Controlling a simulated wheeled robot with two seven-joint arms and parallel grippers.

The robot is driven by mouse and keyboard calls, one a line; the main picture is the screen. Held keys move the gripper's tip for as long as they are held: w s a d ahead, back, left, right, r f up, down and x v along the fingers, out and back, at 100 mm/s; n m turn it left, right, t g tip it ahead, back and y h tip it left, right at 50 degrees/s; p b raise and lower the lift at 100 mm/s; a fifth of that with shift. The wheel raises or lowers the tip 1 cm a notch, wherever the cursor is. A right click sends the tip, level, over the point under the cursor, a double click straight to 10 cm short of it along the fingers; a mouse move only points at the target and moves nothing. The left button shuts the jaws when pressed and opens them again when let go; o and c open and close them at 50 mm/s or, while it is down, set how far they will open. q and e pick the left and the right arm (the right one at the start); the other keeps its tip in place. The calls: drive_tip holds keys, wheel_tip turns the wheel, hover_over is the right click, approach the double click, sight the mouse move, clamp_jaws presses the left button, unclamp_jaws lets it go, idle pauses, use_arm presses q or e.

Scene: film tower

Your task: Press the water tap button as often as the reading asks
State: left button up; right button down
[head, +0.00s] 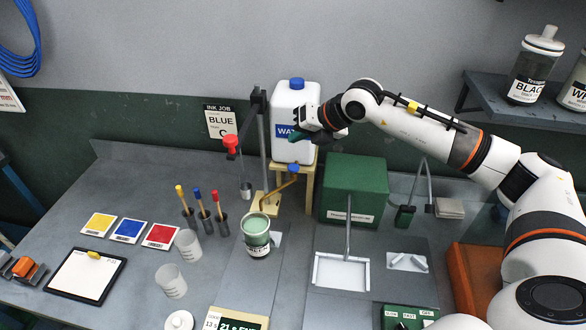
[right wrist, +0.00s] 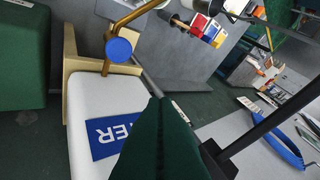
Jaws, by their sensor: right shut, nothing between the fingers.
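The white water container (head: 291,100) has a blue cap and a blue label and stands on a wooden stand (head: 308,180). Its brass tap (head: 276,188) carries a round blue button (head: 293,168), which also shows near the top of the right wrist view (right wrist: 119,50). A green-topped cup (head: 257,235) stands below the tap. My right gripper (head: 284,132) is in front of the container, above and apart from the button. Its dark green fingers (right wrist: 158,100) are shut and empty. A reading panel (head: 238,320) is cut off at the bottom edge, its text only partly legible. My left gripper is out of view.
A black post with a red knob (head: 230,143) stands left of the container. A green box (head: 356,188) is to its right. Several brushes in holders (head: 203,215), clear cups (head: 171,281) and colour cards (head: 127,231) lie left. An "INK JOB BLUE" sign (head: 220,121) hangs behind.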

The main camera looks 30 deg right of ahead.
sight(298, 168)
wheel_tip(298, 168, down, 3)
drive_tip(key=shift+s+d+b, duration=0.1)
drive_tip(key=shift+d+b, duration=0.05)
drive_tip(key=shift+b, duration=0.25)
wheel_tip(298, 168, down, 2)
drive_tip(key=shift+f+b, duration=0.1)
drive_tip(key=shift+b, duration=0.8)
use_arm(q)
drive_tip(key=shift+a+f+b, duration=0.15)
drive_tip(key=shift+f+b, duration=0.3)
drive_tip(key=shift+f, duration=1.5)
use_arm(e)
drive_tip(key=shift+f, duration=0.45)
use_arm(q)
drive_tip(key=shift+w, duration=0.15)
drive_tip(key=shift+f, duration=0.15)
use_arm(e)
drive_tip(key=shift+f, duration=0.1)
use_arm(q)
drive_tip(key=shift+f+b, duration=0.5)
drive_tip(key=shift+b, duration=0.15)
use_arm(e)
drive_tip(key=shift+f, duration=0.3)
